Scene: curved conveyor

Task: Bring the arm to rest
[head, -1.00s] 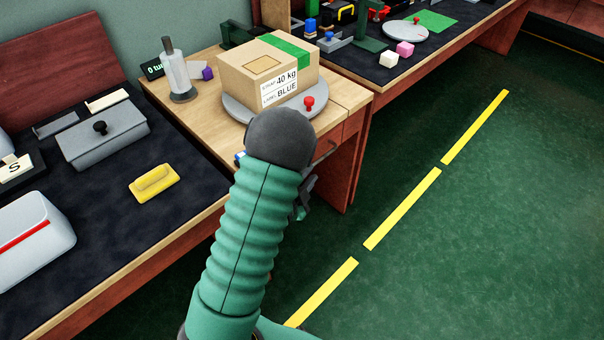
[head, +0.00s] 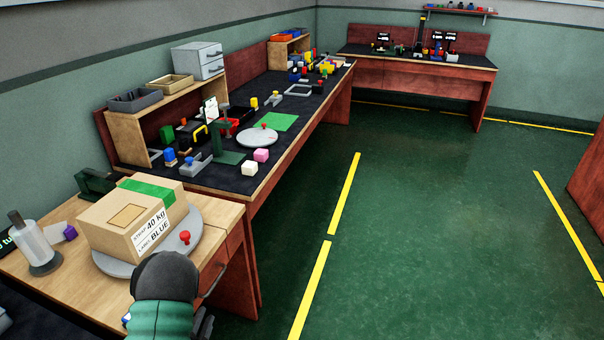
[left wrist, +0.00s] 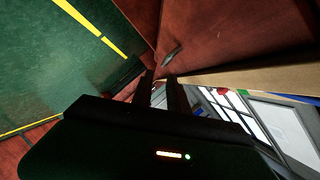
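My left arm comes in at the bottom of the head view as a dark grey joint and a green sleeve. It is in front of the wooden bench's front edge. My left gripper (head: 203,325) is mostly hidden behind the arm and cut by the lower edge. In the left wrist view its two dark fingers (left wrist: 161,95) stand apart with nothing between them. They point toward a red-brown wooden front with a dark handle (left wrist: 171,55). My right gripper is in neither view.
A cardboard box (head: 135,220) with a green strap sits on a grey turntable (head: 112,265) with a red knob (head: 185,237). A grey cylinder tool (head: 36,247) stands to its left. The green floor (head: 430,230) to the right is clear.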

